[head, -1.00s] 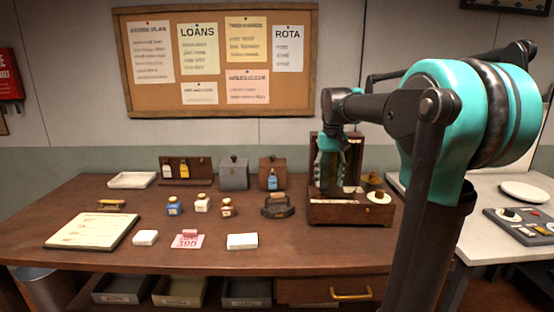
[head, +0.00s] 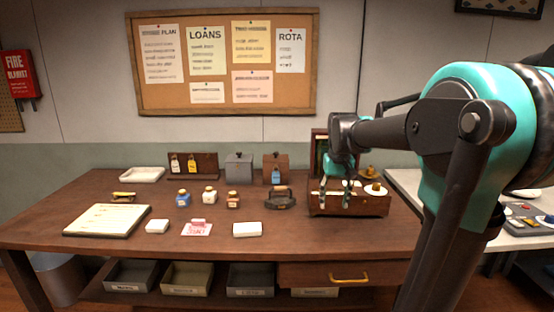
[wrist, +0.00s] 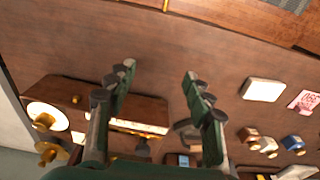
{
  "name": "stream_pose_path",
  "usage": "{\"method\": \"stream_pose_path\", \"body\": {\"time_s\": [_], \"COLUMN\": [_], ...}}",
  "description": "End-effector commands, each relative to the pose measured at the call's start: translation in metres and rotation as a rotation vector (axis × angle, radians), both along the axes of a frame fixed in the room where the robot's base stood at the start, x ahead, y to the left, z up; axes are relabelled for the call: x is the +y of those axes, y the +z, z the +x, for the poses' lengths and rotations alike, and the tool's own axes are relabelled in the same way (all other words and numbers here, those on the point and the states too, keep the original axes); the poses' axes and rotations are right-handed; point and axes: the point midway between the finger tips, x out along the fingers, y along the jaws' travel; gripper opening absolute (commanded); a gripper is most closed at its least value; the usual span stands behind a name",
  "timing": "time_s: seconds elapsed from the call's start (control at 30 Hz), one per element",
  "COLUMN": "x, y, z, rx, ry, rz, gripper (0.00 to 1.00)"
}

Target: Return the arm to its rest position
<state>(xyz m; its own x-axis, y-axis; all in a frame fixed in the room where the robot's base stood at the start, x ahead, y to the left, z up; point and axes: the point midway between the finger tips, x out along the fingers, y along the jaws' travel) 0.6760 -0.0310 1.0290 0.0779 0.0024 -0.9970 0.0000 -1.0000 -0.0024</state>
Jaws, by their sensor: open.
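Whether a finger touches the box cannot be told.
Two small boxes (head: 239,168) stand at the back. A white table (head: 405,182) adjoins at right.

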Motion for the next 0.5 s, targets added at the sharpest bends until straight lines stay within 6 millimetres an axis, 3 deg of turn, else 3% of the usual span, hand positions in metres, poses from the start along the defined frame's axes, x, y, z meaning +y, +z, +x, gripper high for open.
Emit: {"method": "stream_pose_path", "body": {"time_s": [0.27,0.5], "x": [-0.004,-0.008], "y": [-0.070,-0.159], "z": [-0.053,-0.139], "rx": [-0.095,-0.225], "ry": [-0.001,-0.003], "rz": [0.002,0.002], "gripper": [0.52,0.52]}}
